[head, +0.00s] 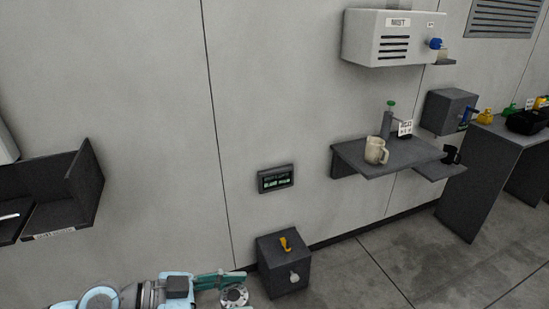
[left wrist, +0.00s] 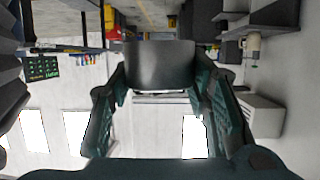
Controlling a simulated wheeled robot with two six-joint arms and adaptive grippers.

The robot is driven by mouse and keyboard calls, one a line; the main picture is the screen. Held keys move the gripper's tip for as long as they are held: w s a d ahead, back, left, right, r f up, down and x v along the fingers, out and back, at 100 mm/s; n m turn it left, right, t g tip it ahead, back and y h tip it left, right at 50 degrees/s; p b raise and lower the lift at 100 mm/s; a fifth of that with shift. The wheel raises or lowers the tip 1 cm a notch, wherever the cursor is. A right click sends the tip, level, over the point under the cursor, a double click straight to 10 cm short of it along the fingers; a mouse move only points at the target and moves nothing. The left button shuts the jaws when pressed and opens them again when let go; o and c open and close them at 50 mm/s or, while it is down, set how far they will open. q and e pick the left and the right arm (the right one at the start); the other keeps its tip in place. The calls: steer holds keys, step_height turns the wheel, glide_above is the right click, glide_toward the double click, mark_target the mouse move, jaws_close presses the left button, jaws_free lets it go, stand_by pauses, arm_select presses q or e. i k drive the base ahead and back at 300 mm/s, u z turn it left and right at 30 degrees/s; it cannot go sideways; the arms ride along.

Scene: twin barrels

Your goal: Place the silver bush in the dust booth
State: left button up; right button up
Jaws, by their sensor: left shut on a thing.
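My left gripper (head: 226,285) is low at the bottom of the head view, its teal fingers pointing right. It is shut on the silver bush (head: 234,296), a short metallic ring. In the left wrist view the bush (left wrist: 160,66) sits between the fingertips of the left gripper (left wrist: 160,85) as a grey, smooth, curved piece. No booth with a readable dust label shows. A white box labelled MIST (head: 390,38) hangs on the wall at the upper right. My right gripper is not in view.
A dark block (head: 284,268) with a yellow hook stands on the floor near my left gripper. A wall shelf (head: 350,158) holds a beige mug (head: 376,150). A dark open rack (head: 60,198) is at the left. The wall between is mostly bare, with a small display (head: 275,179).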

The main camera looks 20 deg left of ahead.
mark_target(61, 214)
steer(key=u, duration=1.25)
steer(key=i, duration=1.85)
steer(key=u, duration=1.15)
